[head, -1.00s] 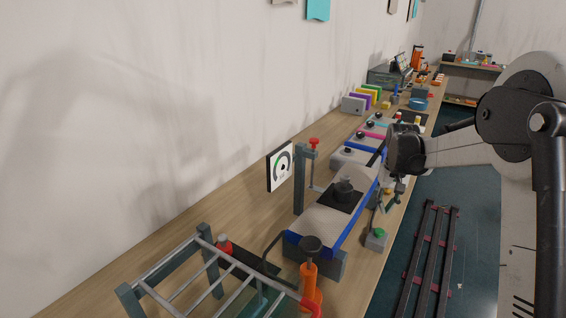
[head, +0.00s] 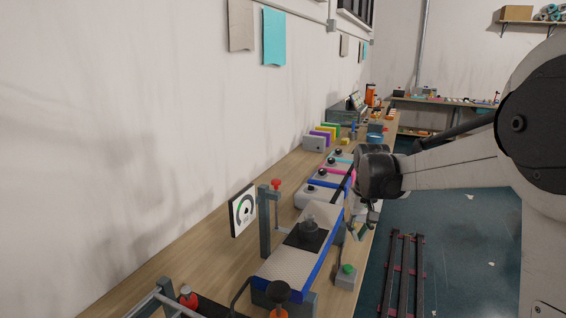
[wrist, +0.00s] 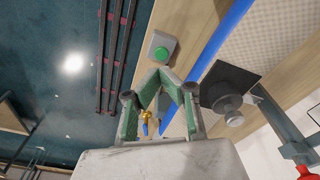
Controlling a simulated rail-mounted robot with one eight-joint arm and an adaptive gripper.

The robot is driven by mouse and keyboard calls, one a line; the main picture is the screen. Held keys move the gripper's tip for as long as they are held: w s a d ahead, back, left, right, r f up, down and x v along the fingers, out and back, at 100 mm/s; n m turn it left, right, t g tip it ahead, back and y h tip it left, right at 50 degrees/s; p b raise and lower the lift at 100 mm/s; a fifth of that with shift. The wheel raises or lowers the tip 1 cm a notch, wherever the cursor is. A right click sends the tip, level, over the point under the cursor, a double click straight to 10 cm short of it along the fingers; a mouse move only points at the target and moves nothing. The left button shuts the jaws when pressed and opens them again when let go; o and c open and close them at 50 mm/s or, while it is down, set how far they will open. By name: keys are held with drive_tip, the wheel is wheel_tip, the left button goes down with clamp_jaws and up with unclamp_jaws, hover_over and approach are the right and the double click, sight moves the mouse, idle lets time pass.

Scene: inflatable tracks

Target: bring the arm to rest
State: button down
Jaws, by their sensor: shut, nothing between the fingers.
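My gripper (head: 366,226) hangs at the end of my arm, over the front edge of the workbench in the head view. It is beside the textured pale track with blue edges (head: 272,262). In the wrist view my gripper (wrist: 160,76) has its green-lined fingers drawn together at the tips, with nothing held. A grey box with a green button (head: 346,277) stands on the bench below my gripper. That button box also shows just beyond the fingertips in the wrist view (wrist: 162,46), apart from them as far as I can tell.
A dark knobbed block (head: 309,231) sits on the track, beside a post with a red knob (head: 276,184). A round gauge (head: 243,210) stands behind. Several pale knobbed units (head: 318,195) line the bench farther back. Dark rails (head: 404,275) lie on the open floor to the right.

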drive_tip(key=s+r+t+b, duration=0.1)
drive_tip(key=s+r+t, duration=0.15)
drive_tip(key=s, duration=0.95)
drive_tip(key=s+r+t+b, duration=0.2)
drive_tip(key=s+r, duration=0.1)
drive_tip(key=s, duration=1)
drive_tip(key=s+f+m+t, duration=0.1)
drive_tip(key=s+f, duration=0.2)
drive_tip(key=s, duration=0.4)
drive_tip(key=shift+s+f, duration=0.3)
drive_tip(key=shift+f, duration=0.1)
